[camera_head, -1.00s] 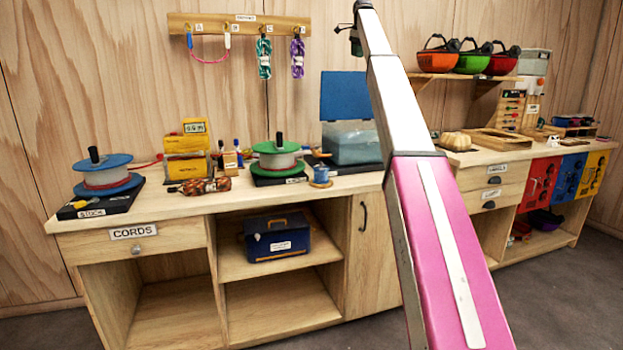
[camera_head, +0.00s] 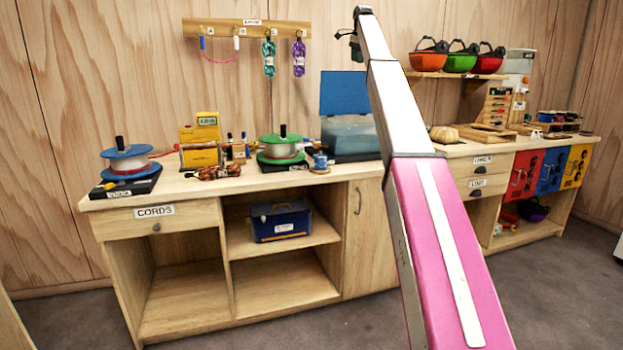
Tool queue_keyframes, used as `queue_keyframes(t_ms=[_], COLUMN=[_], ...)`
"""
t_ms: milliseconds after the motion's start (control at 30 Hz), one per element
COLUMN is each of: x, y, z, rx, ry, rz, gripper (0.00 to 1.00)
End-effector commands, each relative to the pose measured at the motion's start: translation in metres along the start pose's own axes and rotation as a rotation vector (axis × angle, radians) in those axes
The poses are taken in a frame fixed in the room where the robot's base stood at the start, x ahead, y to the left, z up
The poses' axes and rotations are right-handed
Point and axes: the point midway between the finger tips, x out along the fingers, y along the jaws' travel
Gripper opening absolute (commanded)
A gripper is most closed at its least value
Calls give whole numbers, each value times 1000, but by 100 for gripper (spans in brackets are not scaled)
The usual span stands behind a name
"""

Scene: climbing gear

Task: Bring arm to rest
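My arm (camera_head: 437,240) rises from the bottom of the head view, right of centre, with a pink lower link and a white upper link. It leans up and to the left and hides part of the bench behind it. A small dark part with a thin tip sticks out at the left of the arm's top end. I cannot make out my gripper's fingers there, nor anything held in them.
A wooden workbench (camera_head: 350,177) bears two cord reels (camera_head: 126,160) (camera_head: 283,147), a yellow device (camera_head: 200,145) and a blue-lidded bin (camera_head: 345,95). A wall rack (camera_head: 228,27) holds cords. Helmets (camera_head: 459,62) sit on a shelf at right. Grey floor (camera_head: 370,322) lies clear in front.

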Motion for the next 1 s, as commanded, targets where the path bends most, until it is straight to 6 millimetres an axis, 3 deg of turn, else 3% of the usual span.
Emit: queue_keyframes(t_ms=[267,467,567,667,1000], x=[56,118,162,217,396], y=[23,50,72,103,232], z=[6,12,18,26,63], rx=[-53,-116,-160,-222,-459], ry=[-1,-3,-5,-8,-21], rz=[9,20,27,37,71], gripper=[38,38,38,38,38])
